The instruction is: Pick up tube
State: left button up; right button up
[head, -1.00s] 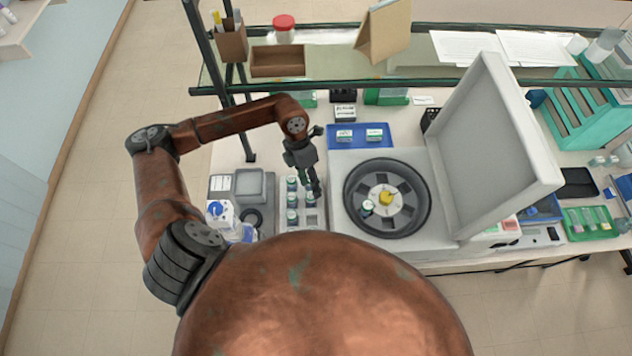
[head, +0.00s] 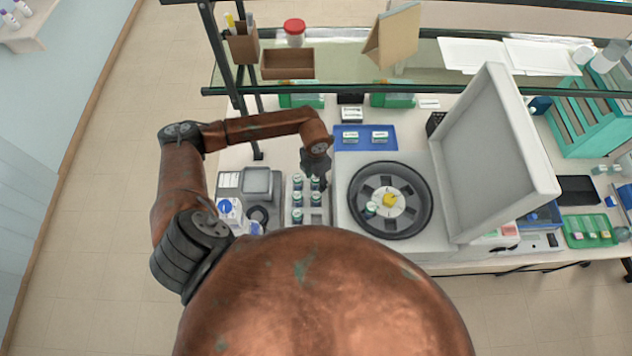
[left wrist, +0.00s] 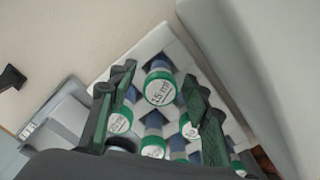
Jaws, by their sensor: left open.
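A pale rack (head: 316,216) holds several tubes with white-and-green caps, left of the open centrifuge (head: 440,228). My left gripper (head: 317,183) is over the rack's far right corner. In the left wrist view, the open left gripper (left wrist: 150,100) has its fingers on either side of a tube (left wrist: 160,88) whose cap is marked in dark writing. That tube stands in the rack, and I cannot tell whether the fingers touch it. Other tubes (left wrist: 153,147) stand close by. One tube (head: 370,208) sits in the centrifuge rotor (head: 381,226). My right gripper is not in view.
The raised centrifuge lid (head: 495,155) stands at the right. A glass shelf (head: 425,75) spans the back.

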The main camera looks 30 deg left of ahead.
pick_arm(q)
jog(key=shift+c, duration=0.7)
jog(key=c, duration=0.9)
jog(key=shift+r, duration=0.15)
